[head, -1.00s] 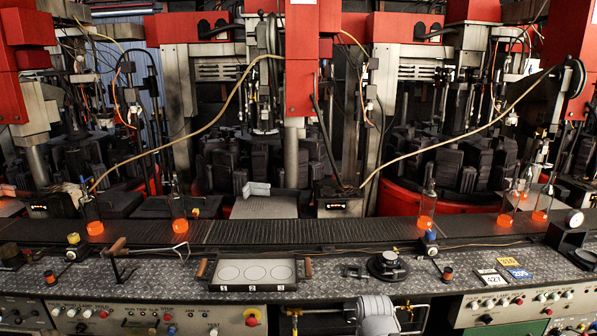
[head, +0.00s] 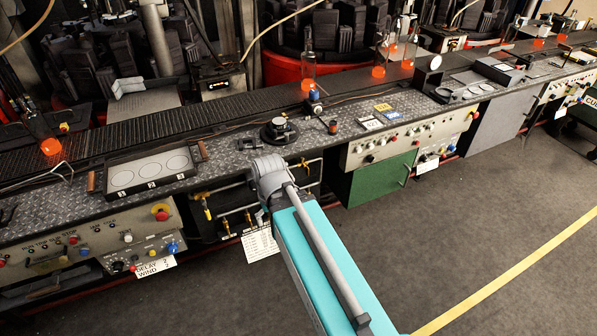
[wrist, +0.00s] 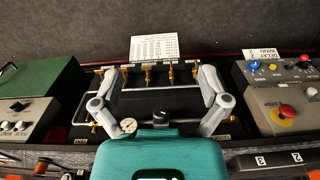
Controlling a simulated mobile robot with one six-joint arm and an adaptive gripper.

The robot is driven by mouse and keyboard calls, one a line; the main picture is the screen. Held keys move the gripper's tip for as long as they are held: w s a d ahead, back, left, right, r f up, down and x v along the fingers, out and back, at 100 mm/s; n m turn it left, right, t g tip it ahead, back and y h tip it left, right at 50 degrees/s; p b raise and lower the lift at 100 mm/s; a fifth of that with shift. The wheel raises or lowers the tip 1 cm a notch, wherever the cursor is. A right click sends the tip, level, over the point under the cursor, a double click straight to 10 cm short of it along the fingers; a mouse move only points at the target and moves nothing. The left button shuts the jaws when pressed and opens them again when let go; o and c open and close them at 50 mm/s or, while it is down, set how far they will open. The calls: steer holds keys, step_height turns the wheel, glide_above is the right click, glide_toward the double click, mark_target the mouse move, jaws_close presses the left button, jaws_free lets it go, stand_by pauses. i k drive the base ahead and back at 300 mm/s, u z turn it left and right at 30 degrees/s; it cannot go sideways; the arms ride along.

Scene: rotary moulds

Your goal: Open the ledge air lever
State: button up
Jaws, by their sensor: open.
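A small blue-topped fitting (head: 313,97) with a thin rod and brown knob (head: 332,126) stands on the ledge in the head view. Several brass valves (head: 226,226) sit in a recess under the ledge. They also show in the wrist view (wrist: 148,74), with a white round gauge (wrist: 129,125). I cannot tell which of these is the ledge air lever. My gripper (wrist: 160,78) is open, its grey fingers spread wide over the recess, with nothing between them. In the head view my arm hides part of the recess.
The steel ledge (head: 235,155) carries a three-circle tray (head: 133,159) and a round black fixture (head: 279,131). Control panels (head: 137,236) and a green cabinet (head: 380,178) flank the recess. A white label sheet (wrist: 154,48) hangs below it. The floor (head: 480,230) is clear.

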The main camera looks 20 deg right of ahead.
mark_target(204, 203)
steer(key=k, duration=1.35)
steer(key=u, duration=0.55)
steer(key=i, duration=2)
steer(key=z, duration=0.5)
